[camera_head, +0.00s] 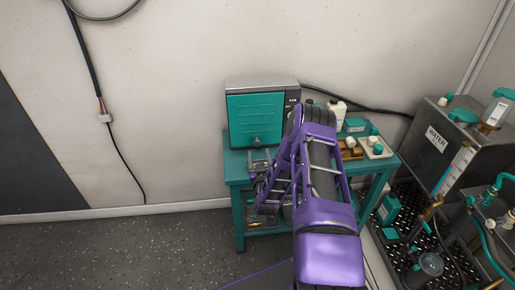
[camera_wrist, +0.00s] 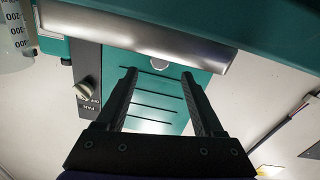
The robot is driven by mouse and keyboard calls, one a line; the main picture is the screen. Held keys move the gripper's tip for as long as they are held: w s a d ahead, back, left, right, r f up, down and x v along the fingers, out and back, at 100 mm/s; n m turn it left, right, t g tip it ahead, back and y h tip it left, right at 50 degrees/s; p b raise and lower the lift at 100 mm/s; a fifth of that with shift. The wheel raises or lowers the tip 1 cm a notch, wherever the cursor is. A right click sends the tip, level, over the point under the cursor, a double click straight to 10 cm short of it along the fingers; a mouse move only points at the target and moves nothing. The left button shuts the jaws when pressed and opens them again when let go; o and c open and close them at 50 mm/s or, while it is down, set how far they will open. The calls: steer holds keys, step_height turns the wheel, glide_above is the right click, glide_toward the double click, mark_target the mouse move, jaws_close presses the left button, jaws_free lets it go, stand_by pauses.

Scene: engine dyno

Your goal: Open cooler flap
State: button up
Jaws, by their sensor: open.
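The cooler (camera_head: 262,86) is a grey box on the teal bench at the wall. Its teal flap (camera_head: 258,112) has horizontal slots and looks shut, with a small round knob (camera_head: 256,140) low on its front. The wrist view is upside down: the flap (camera_wrist: 150,96) fills the space behind my fingers, and the knob (camera_wrist: 160,63) is partly hidden by a grey metal bar. My gripper (camera_wrist: 159,73) is open and empty, its two black fingers apart and pointing toward the knob side. I cannot tell the gap to the flap. In the head view my arm covers part of the bench.
A dark panel with a switch (camera_wrist: 84,91) and a FAN label is beside the flap. The teal bench (camera_head: 236,172) carries bottles and small parts on the right. A grey WATER tank (camera_head: 443,150) stands further right. The floor left of the bench is clear.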

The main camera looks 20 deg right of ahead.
mark_target(257, 144)
steer(key=x, duration=0.5)
steer(key=shift+w+d+b, duration=0.1)
steer(key=shift+w+b, duration=0.2)
jaws_close()
stand_by(1.1)
